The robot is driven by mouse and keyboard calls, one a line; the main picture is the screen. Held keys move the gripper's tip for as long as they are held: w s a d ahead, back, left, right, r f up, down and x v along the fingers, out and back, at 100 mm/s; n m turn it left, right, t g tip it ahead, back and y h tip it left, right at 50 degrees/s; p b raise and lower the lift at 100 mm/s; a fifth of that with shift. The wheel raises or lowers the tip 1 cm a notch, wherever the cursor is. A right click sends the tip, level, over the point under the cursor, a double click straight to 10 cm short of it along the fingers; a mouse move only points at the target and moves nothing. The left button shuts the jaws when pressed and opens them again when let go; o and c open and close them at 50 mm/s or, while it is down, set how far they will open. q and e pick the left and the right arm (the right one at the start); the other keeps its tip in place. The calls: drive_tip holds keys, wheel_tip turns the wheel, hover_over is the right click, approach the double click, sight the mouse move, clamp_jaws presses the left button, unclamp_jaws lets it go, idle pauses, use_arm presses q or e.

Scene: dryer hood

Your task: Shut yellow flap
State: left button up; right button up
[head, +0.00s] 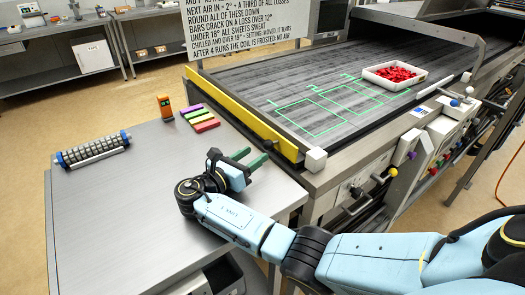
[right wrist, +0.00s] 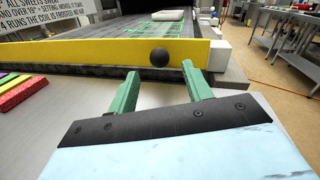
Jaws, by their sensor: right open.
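The yellow flap (head: 240,112) is a long bar along the end of the conveyor bed, facing the steel table. In the right wrist view the flap (right wrist: 80,53) stands across the picture like a low upright board. A black ball knob (right wrist: 159,57) shows against its face, between and beyond my fingertips. My right gripper (head: 249,157) is over the table's right edge near the flap's near end. Its green fingers (right wrist: 160,70) are open and empty, apart from the flap and knob as far as I can tell. My left gripper is not in view.
A white corner block (head: 315,159) sits at the flap's near end. Coloured bars (head: 200,118) and an orange device (head: 165,107) lie beside the flap. A grey roller (head: 92,150) is at the table's left. A white tray of red pieces (head: 394,86) stands on the bed.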

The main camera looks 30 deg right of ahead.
sight(264, 147)
drive_tip(key=x, duration=0.5)
drive_tip(key=c, duration=1)
